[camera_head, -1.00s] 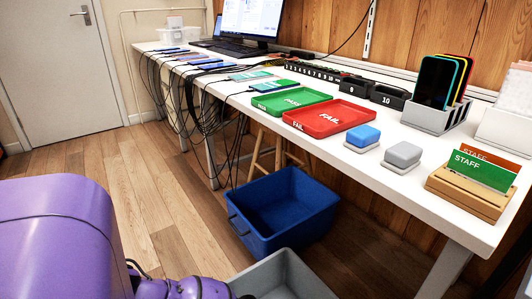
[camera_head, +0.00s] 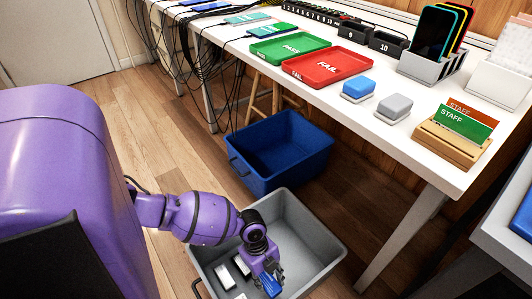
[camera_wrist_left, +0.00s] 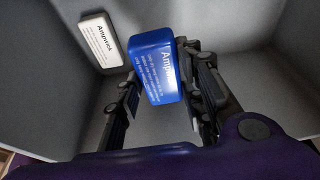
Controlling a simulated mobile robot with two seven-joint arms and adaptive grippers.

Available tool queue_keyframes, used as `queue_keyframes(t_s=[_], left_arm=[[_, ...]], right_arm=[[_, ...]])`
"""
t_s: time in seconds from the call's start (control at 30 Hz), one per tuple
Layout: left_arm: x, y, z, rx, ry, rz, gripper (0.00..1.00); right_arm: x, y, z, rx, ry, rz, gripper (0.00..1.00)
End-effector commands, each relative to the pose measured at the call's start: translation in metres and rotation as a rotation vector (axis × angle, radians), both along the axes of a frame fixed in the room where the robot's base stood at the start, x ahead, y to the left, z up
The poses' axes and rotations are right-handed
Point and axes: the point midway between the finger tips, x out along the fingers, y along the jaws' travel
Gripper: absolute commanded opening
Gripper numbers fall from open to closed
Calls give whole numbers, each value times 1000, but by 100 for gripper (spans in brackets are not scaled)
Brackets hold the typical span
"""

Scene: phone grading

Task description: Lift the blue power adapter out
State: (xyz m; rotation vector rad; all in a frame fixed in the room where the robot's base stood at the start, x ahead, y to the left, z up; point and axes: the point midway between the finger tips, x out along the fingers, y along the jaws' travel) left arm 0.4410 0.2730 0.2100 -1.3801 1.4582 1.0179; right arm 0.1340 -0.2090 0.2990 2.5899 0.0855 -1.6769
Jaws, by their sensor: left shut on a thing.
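The blue power adapter (camera_wrist_left: 155,68) with white lettering sits between the two fingers of my left gripper (camera_wrist_left: 160,92), which is shut on it. In the head view the left gripper (camera_head: 270,278) is over the grey crate (camera_head: 318,240), and the blue adapter (camera_head: 270,286) shows at its fingertips. In the wrist view the crate's grey walls surround the adapter. I cannot tell whether the adapter touches the crate floor. A white adapter (camera_wrist_left: 98,40) lies in the crate to the left of the blue one. My right gripper is not in view.
White adapters (camera_head: 225,275) lie in the crate's left part. An empty-looking blue crate (camera_head: 275,140) stands behind the grey one. The white table (camera_head: 415,150) holds a green PASS tray (camera_head: 290,48), a red FAIL tray (camera_head: 328,64), and blue (camera_head: 358,87) and grey (camera_head: 395,105) blocks.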

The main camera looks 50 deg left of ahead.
Motion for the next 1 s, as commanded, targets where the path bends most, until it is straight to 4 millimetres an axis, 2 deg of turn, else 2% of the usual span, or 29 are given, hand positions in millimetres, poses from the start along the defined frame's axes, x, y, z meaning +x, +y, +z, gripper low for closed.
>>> queue_keyframes(t_s=[0.37, 1.0], left_arm=[[1, 0, 5, 0, -2, 1, 5], [1, 1, 69, 1, -4, 1, 5]], right_arm=[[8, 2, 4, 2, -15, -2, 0], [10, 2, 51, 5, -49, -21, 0]])
